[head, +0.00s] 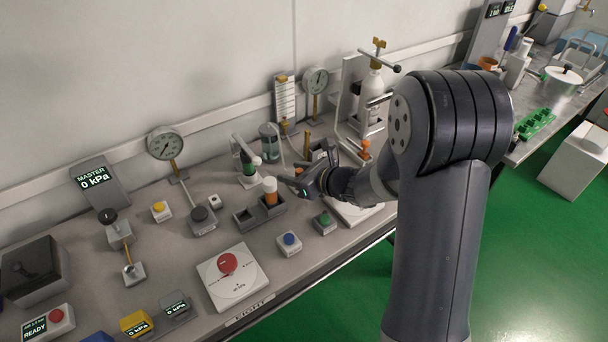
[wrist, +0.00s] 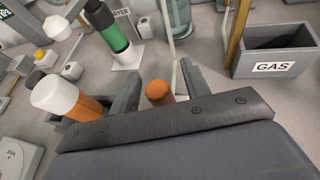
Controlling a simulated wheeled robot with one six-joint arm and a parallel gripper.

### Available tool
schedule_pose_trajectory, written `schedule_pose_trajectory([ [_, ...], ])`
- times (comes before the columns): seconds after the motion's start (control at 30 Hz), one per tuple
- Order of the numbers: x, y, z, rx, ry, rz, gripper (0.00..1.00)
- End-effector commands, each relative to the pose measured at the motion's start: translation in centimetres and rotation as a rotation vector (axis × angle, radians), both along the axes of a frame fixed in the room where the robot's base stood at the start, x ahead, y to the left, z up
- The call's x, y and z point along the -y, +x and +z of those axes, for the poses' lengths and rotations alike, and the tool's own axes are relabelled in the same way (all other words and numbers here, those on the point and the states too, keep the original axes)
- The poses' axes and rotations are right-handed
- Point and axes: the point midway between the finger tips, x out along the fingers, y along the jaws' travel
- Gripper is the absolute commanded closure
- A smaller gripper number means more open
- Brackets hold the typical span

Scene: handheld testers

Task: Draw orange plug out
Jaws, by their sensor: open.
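A small orange plug with a rounded top (wrist: 160,91) shows between the fingers of my gripper (wrist: 158,88) in the wrist view. Its lower part is hidden by my gripper's body. In the head view a small orange piece (head: 298,171), probably the same plug, shows just behind my gripper (head: 288,186). My gripper is open, with one finger on each side of the plug. I cannot tell whether a finger touches it. What the plug sits in is hidden.
A white-topped orange cylinder (wrist: 62,98) stands close to the left finger, in a grey holder (head: 246,217). A green tester (wrist: 109,33) stands behind. A grey GAS box (wrist: 278,50) is at right. A blue button (head: 289,239) and green button (head: 325,219) are nearer the front.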

Motion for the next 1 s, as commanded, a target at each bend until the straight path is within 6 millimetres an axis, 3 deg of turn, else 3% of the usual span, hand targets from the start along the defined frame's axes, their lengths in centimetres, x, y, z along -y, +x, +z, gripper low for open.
schedule_pose_trajectory([
  [0.3,-0.18,0.17,-0.09,0.001,-0.001,0.0,0.55],
  [0.87,-0.15,0.15,-0.09,0.0,0.0,0.0,1.0],
  [0.9,-0.15,0.14,-0.1,0.0,0.0,0.0,0.83],
  [1.0,-0.15,0.14,-0.1,0.0,0.0,0.0,0.91],
])
